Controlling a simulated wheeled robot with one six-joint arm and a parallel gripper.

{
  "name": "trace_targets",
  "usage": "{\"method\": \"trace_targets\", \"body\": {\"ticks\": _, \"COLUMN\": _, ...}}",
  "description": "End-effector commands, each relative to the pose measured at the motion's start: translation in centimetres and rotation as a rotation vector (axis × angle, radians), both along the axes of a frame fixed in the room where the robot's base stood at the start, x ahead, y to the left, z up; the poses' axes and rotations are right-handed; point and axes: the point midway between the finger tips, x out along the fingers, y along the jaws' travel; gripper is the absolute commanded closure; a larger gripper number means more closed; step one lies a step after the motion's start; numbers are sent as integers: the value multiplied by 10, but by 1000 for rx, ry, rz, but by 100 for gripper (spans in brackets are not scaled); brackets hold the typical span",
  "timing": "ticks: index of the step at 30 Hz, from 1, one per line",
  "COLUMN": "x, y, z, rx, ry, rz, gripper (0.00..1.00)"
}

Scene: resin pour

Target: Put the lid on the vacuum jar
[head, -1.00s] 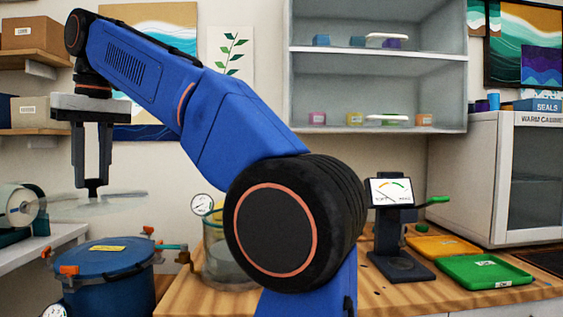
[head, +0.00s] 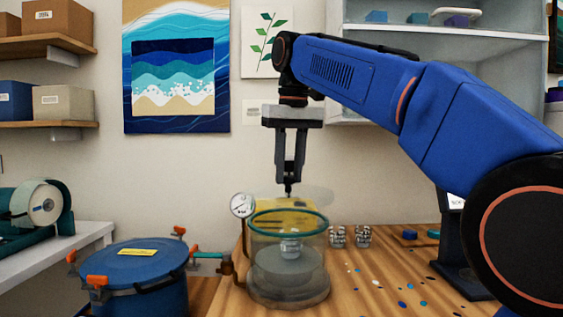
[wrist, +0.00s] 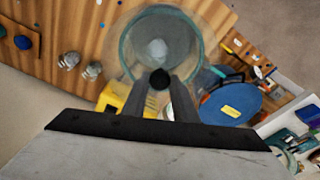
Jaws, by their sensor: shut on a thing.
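The vacuum jar (head: 262,289) is clear with a teal rim and stands upright on the wooden bench. A small clear cup (head: 290,245) shows inside it. The lid (head: 316,195) is a clear, faint disc with a black knob. My gripper (head: 288,183) points straight down and is shut on the lid's knob. The lid hangs level a little above the jar's rim, apart from it. In the wrist view, the knob (wrist: 160,79) sits between my fingertips, and the jar's teal rim (wrist: 124,52) shows through the lid, not centred on the knob.
A pressure gauge (head: 242,206) stands at the jar's left, close to the rim. A yellow box (head: 272,212) is behind the jar. A blue pot (head: 135,270) with orange clamps is at left. Small clear cups (head: 338,237) stand to the right, with coloured chips on the bench.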

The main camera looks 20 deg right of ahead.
Motion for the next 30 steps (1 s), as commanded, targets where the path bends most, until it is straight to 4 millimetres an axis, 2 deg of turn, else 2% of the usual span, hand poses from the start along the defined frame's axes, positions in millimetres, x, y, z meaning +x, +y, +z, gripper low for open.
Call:
{"method": "trace_targets", "body": {"ticks": 7, "x": -1, "y": 0, "z": -23, "rx": 0, "ry": 1, "rz": 0, "gripper": 100}}
{"method": "trace_targets", "body": {"ticks": 15, "x": 0, "y": 0, "z": -39, "rx": 0, "ry": 0, "rz": 0, "gripper": 100}}
{"method": "trace_targets", "body": {"ticks": 30, "x": 0, "y": 0, "z": -42, "rx": 0, "ry": 0, "rz": 0, "gripper": 100}}
